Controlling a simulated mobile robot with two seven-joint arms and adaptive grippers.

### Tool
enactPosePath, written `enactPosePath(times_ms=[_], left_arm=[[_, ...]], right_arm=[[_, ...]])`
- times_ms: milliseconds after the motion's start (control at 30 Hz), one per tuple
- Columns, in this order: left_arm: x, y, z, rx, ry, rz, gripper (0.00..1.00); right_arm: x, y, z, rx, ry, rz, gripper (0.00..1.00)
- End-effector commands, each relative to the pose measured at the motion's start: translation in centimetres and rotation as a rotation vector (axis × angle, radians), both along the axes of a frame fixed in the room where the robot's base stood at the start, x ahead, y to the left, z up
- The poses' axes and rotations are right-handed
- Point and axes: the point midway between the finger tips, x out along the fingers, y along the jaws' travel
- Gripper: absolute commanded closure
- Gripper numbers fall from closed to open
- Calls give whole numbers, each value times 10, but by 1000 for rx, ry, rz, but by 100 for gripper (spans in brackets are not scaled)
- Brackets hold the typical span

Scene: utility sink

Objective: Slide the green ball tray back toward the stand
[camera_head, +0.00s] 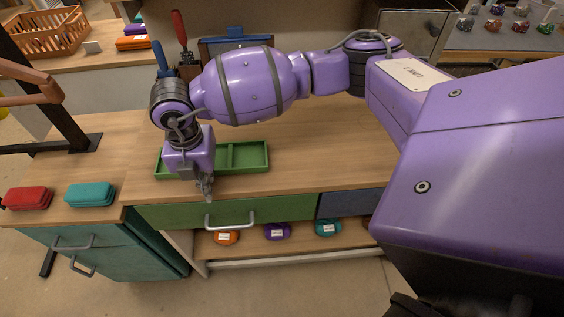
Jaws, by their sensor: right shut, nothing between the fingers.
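The green tray (246,156) lies on the wooden worktop near its front edge. It has low walls and compartments, and no ball shows in the part I can see. My right gripper (207,193) points down at the tray's front left part and covers some of it. Its fingers are shut with nothing between them. I cannot tell whether they touch the tray's front wall. Behind my right arm, a blue panel (235,43) stands at the back of the worktop; I cannot tell if it is the stand. My left gripper is out of view.
Red-handled (179,28) and blue-handled (160,56) tools stand at the back. Red (28,197) and teal (90,194) cases lie at left. Below the front edge are a green drawer (260,209) and a shelf with coloured items. My right arm covers much of the right side.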

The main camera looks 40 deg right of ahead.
Motion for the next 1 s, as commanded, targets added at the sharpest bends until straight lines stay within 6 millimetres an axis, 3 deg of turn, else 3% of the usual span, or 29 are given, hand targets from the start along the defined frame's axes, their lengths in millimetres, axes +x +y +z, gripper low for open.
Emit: enactPosePath(times_ms=[333, 733, 1000], left_arm=[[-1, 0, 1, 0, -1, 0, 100], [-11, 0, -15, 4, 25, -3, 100], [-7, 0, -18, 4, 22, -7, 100]], right_arm=[[10, -5, 1, 0, -4, -3, 100], [99, -62, -2, 1, -1, -5, 100], [122, -78, 1, 1, -3, 1, 100]])
